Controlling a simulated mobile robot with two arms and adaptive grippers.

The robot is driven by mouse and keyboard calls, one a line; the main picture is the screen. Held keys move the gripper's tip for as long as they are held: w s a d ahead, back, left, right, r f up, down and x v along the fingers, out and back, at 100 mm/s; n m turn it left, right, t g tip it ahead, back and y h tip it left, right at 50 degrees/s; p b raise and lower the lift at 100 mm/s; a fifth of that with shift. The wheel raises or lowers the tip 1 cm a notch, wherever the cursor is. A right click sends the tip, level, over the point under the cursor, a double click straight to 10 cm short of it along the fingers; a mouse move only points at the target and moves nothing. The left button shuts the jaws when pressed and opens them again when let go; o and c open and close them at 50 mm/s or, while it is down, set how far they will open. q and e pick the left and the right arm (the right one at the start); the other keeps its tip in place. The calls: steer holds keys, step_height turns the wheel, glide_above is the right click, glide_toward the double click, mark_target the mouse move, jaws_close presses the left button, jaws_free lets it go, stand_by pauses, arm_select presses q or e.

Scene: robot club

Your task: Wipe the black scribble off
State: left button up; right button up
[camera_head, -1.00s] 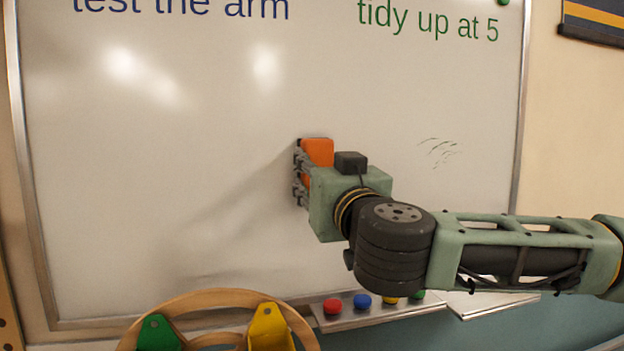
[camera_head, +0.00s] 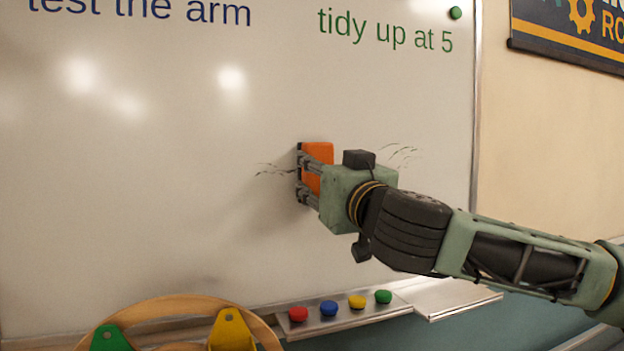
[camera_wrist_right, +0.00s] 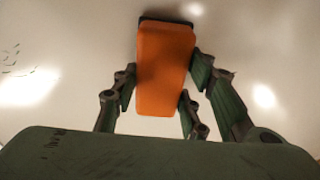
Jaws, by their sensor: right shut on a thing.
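The whiteboard (camera_head: 130,200) fills most of the head view. Thin black scribble marks (camera_head: 274,170) show just left of the eraser, and more marks (camera_head: 402,153) show right of my right gripper. The board between them is hidden behind the gripper and eraser. My right gripper (camera_head: 308,178) is shut on an orange eraser (camera_head: 319,153) with a dark pad facing the board. The pad looks at or very near the surface; contact is unclear. The wrist view shows the orange eraser (camera_wrist_right: 165,70) between the fingers, with a few black marks (camera_wrist_right: 14,65) at left. My left gripper is out of view.
Blue writing (camera_head: 140,10) and green writing (camera_head: 385,30) stand above. A tray (camera_head: 345,318) with several coloured magnets runs below the board. A wooden ring (camera_head: 150,306) with green and yellow parts is at lower left. A banner (camera_head: 565,45) hangs at right.

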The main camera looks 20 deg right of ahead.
steer(key=shift+f+b, duration=0.15)
steer(key=shift+b, duration=0.4)
steer(key=shift+a, duration=0.35)
steer(key=shift+a+b, duration=0.9)
steer(key=shift+a, duration=0.55)
steer(key=shift+a+b, duration=0.7)
steer(key=shift+a, duration=0.9)
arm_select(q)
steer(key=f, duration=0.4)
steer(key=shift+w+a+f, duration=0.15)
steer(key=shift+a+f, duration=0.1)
arm_select(e)
steer(key=shift+a, duration=0.4)
steer(key=shift+a+b, duration=0.4)
steer(key=shift+a, duration=1)
steer(key=shift+a+b, duration=0.3)
steer(key=shift+a, duration=0.15)
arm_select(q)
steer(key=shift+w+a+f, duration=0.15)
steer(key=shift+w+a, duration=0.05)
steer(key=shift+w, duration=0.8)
